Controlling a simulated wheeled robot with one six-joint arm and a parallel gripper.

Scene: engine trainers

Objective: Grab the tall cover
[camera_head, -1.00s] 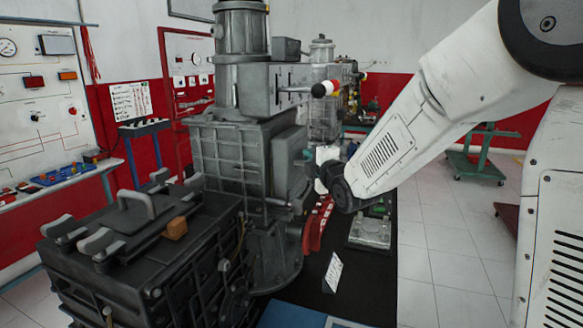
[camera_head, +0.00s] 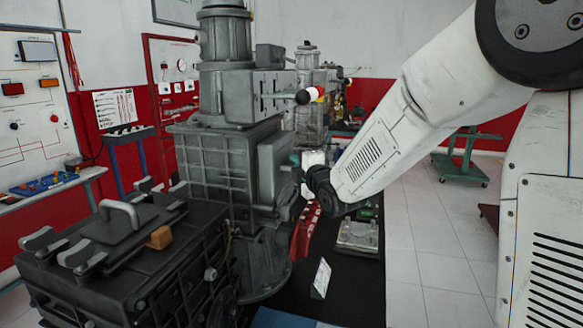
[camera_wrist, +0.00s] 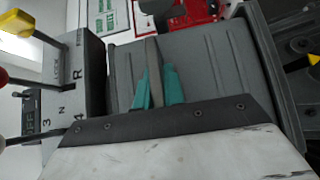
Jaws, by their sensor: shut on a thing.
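The tall cover (camera_head: 277,172) is a grey upright panel on the right side of the large grey engine block. In the wrist view, its ribbed grey face (camera_wrist: 215,62) fills much of the upper middle. My gripper (camera_wrist: 156,76) has teal fingers closed on either side of a narrow upright strip, seemingly the cover's handle. In the head view, a small bit of teal (camera_head: 295,158) shows at the cover's right edge; my wrist hides most of the grip. The cover looks upright and close against the block; I cannot tell whether it touches.
A black-topped case with grey handles (camera_head: 125,240) stands in front at left. A lever with a black and white knob (camera_head: 307,95) juts out above the cover. A red curved part (camera_head: 305,230) and a white card (camera_head: 320,277) are below. Tiled floor (camera_head: 430,250) is clear at right.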

